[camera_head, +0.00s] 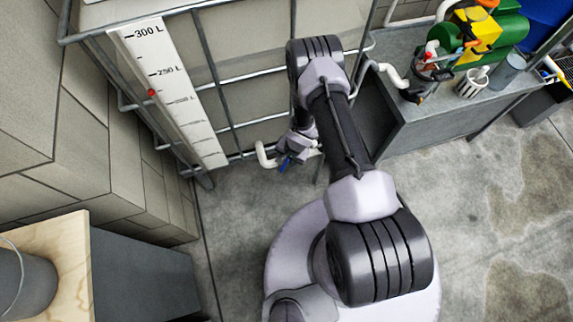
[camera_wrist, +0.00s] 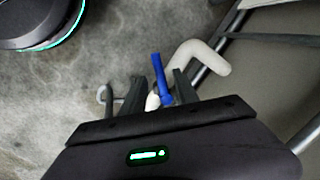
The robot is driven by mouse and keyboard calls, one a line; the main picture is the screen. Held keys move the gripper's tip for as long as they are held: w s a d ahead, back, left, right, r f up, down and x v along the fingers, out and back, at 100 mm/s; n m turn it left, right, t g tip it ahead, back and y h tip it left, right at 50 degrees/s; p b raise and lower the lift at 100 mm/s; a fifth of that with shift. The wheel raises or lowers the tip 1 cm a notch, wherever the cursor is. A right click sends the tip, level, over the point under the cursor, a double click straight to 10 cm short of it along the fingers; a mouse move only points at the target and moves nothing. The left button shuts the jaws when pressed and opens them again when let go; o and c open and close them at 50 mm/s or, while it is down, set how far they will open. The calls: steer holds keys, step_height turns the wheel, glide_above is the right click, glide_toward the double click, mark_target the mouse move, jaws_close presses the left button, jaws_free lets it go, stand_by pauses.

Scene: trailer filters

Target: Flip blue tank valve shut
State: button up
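The blue tank valve handle (camera_wrist: 160,78) shows in the wrist view between the two dark fingers of my gripper (camera_wrist: 157,84). The fingers stand apart, with a visible gap beside the handle, so the gripper looks open around it. A white valve body (camera_wrist: 152,101) is partly visible below the handle, and a white bent pipe (camera_wrist: 205,57) runs beside it to the right. In the head view, my gripper (camera_head: 291,156) is low at the caged tank (camera_head: 255,65), with a bit of the blue handle (camera_head: 284,164) at its tip. The white pipe (camera_head: 264,155) is left of it.
A white litre scale (camera_head: 170,90) with a red marker is on the tank's metal cage. A grey workbench (camera_head: 445,115) with green and yellow equipment stands right. A wooden-topped cabinet (camera_head: 70,245) with a grey bucket is lower left. Concrete floor is clear at right.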

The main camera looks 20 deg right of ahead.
step_height(320, 180, down, 2)
steer(key=shift+w+a+f, duration=0.15)
jaws_close()
stand_by(1.4)
